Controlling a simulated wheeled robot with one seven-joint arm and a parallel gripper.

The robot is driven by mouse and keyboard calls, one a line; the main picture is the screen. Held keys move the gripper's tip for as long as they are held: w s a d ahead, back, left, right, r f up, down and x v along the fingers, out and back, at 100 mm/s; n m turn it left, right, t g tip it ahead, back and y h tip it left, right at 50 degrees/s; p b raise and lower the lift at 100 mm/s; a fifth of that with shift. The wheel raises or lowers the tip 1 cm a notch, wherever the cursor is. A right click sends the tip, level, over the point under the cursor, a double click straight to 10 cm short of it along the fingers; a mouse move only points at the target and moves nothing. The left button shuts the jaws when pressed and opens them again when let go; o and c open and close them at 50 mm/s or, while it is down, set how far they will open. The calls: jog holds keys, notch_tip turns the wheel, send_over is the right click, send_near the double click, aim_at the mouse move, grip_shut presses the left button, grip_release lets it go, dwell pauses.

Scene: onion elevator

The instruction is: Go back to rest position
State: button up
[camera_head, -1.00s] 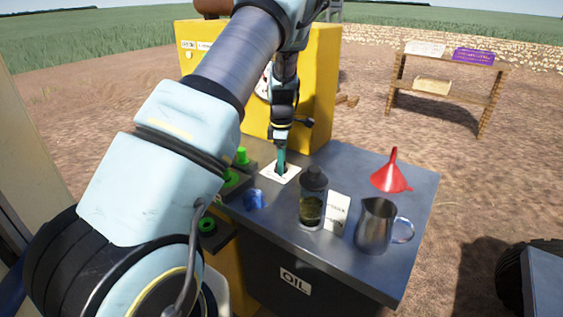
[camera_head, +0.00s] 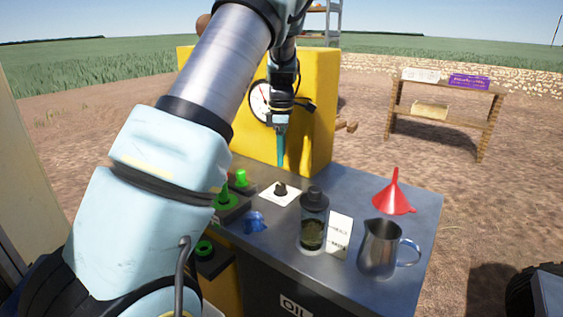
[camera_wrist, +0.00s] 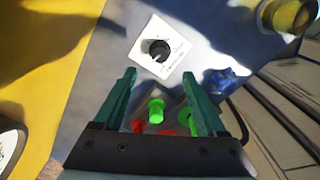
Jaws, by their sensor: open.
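My gripper (camera_head: 281,150) hangs in the air above the grey worktop, in front of the yellow box. In the wrist view my gripper (camera_wrist: 163,100) shows two green fingers spread apart with nothing between them. A black knob on a white plate (camera_head: 280,190) lies below the fingertips and apart from them. The same knob (camera_wrist: 157,50) shows ahead of the fingers in the wrist view. My arm crosses the left half of the head view.
On the worktop (camera_head: 355,180) stand a dark-capped jar (camera_head: 313,222), a white card (camera_head: 339,236), a metal jug (camera_head: 380,248), a red funnel (camera_head: 394,195) and a blue object (camera_head: 254,221). Green buttons (camera_head: 241,178) are at left. The yellow box (camera_head: 313,120) stands behind. A wooden shelf (camera_head: 443,118) is farther off.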

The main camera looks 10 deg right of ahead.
jog(key=s+a+m+t, duration=0.1)
jog(key=s+a+m, duration=1.5)
jog(key=s+a, duration=0.5)
jog(key=shift+s+a+r+t, duration=0.15)
jog(key=shift+s+t, duration=0.15)
jog(key=shift+s, duration=0.4)
dwell(2.1)
